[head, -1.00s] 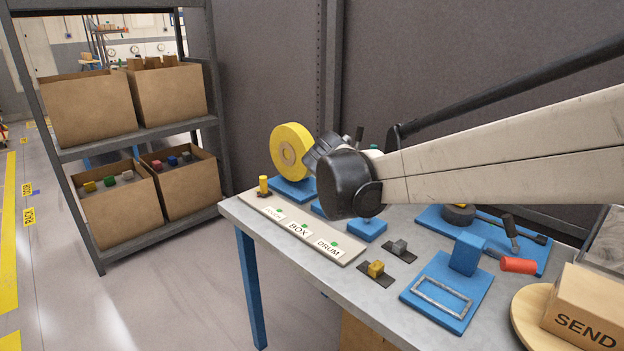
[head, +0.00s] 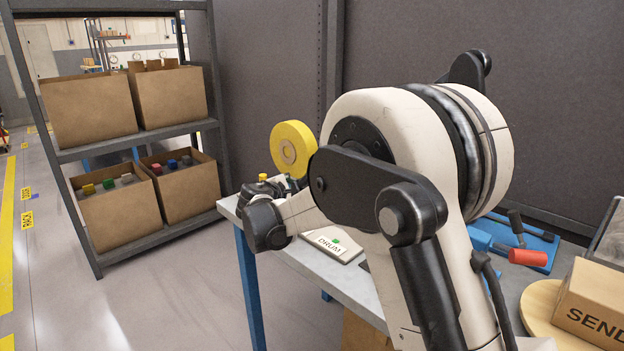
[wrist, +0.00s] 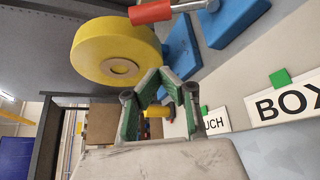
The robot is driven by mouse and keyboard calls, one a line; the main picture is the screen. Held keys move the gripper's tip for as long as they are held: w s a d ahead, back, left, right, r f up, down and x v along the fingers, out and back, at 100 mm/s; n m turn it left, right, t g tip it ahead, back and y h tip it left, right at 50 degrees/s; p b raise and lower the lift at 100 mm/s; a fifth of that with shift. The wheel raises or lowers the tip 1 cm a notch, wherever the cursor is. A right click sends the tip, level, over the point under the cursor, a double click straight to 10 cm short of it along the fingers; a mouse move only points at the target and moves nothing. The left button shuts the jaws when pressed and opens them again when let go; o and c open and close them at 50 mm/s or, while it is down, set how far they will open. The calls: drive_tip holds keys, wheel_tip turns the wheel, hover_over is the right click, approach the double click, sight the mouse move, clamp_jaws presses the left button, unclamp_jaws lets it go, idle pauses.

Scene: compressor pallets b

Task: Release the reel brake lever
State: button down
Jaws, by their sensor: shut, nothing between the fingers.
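The yellow reel (head: 293,148) stands upright on the bench; its blue base is mostly hidden behind my arm in the head view. In the wrist view the reel (wrist: 112,50) fills the upper left. A red-gripped lever (wrist: 152,12) with a metal rod lies across the top of that view beside the reel.
A yellow cylinder (wrist: 154,111) shows through the gap between my fingers. A SEND carton (head: 592,300) sits at right; shelving (head: 135,148) stands left.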

drive_tip(key=shift+w, duration=0.1)
idle(0.3)
drive_tip(key=b+x, duration=0.1)
drive_tip(key=x, duration=0.8)
drive_tip(key=shift+w+f+b, duration=0.1)
drive_tip(key=shift+w+b, duration=0.2)
drive_tip(key=shift+b, duration=0.05)
drive_tip(key=shift+d, duration=0.3)
drive_tip(key=shift+s+d+r+b, duration=0.2)
drive_tip(key=shift+s+d+r, duration=0.25)
drive_tip(key=shift+d, duration=0.2)
drive_tip(key=shift+s+d+r+b, duration=0.2)
drive_tip(key=shift+s+d+r, duration=0.2)
drive_tip(key=shift+d+r, duration=0.2)
drive_tip(key=shift+d, duration=0.1)
